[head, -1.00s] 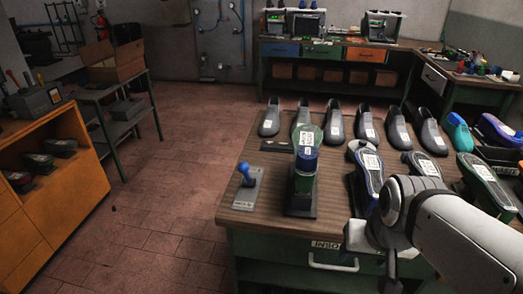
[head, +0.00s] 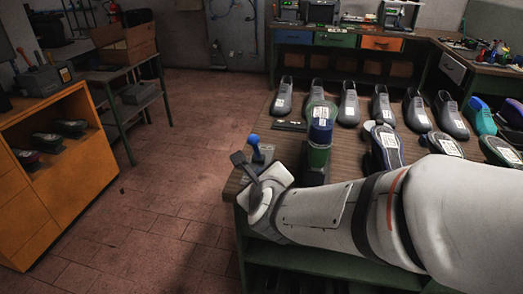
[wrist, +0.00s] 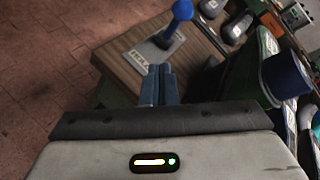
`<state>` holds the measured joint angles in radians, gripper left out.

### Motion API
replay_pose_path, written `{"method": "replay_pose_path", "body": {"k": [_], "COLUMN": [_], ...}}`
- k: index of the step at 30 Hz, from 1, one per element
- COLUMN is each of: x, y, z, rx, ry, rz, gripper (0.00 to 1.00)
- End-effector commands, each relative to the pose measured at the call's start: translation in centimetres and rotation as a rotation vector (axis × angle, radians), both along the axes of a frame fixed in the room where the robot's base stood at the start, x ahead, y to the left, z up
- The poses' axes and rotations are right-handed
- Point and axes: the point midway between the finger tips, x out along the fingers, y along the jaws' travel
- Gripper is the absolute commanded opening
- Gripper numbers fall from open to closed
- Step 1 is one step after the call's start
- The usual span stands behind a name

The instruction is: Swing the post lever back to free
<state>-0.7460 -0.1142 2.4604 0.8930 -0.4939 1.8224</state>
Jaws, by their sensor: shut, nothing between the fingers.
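The post lever, with a round blue knob (head: 253,139), stands on a small grey plate at the left end of the workbench (head: 292,111). In the wrist view the lever's blue knob (wrist: 182,10) leans toward the upper right from its plate (wrist: 150,58), which carries a label I cannot read surely. My gripper (wrist: 157,70) is shut and empty, its fingertips just short of the plate's near edge and apart from the knob. In the head view my wrist hides much of the plate. The green and blue press post (head: 320,135) stands right of the lever.
Several grey shoes (head: 349,103) stand along the back of the bench, with more shoes at right. The post shows close on the right in the wrist view (wrist: 286,75). An orange cabinet (head: 85,175) stands left, across open tiled floor (head: 180,190).

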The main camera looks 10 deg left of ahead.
Motion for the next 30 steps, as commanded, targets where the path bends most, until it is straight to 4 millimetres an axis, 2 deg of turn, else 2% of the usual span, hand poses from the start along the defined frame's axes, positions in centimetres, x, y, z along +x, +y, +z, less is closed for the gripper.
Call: {"method": "replay_pose_path", "body": {"k": [1,6,12,25,30], "x": [-0.3,-0.9,-1.7,-1.8,-0.8], "y": [0.9,1.9,2.1,2.0,2.2], "z": [-0.9,-1.9,-2.4,-2.4,-2.7], "rx": [0.083,0.345,0.515,0.555,0.552], "ry": [0.005,0.001,-0.017,-0.024,-0.025], "rz": [-0.058,-0.253,-0.378,-0.406,-0.407], "gripper": [0.00,0.00,0.00,0.00,0.00]}}
